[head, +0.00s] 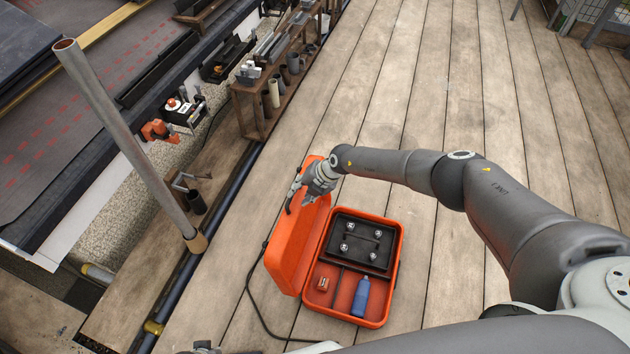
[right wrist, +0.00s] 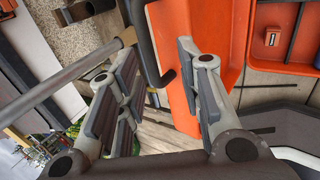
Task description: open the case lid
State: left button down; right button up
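The orange case (head: 398,262) stands on the deck with its lid (head: 290,255) swung up and leaning out to the left, so the inside shows. The lid also shows in the right wrist view (right wrist: 178,30). My right gripper (head: 297,196) is at the lid's far upper edge. In the right wrist view its fingers (right wrist: 160,92) are spread wide, with part of the lid and a dark handle-like bar between and behind them. I cannot tell if a finger touches the lid. Only a small part of what seems my left gripper (head: 205,347) shows at the bottom edge.
Inside the case are a black tray (head: 361,243) with several round knobs, a blue bottle (head: 360,298) and a small orange-brown block (head: 323,284). A black cable (head: 252,305) lies left of the case. An upright pipe (head: 125,140) and a wooden rack (head: 262,95) stand to the left.

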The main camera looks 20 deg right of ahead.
jog(key=v, duration=0.8)
dwell(0.5)
